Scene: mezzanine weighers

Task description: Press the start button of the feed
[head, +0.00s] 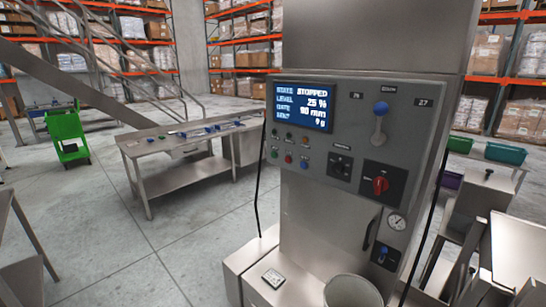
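The feed's control panel (345,125) is on the front of a grey metal cabinet, right of centre. Its blue screen (303,107) reads state STOPPED, level 25 %, and 90 mm below. Under the screen are two rows of small round lamps or buttons. The lower row has a green one (275,153), a red one (289,158) and a blue one (304,164). Their labels are too small to read, so I cannot tell which is marked start. Neither of my grippers is in view.
The panel also has a blue-knobbed lever (380,110), a black rotary switch (340,168), a red rotary switch (380,184) and a gauge (397,222). A pale bucket (352,291) stands below. A steel table (183,178) is at left; floor between is clear.

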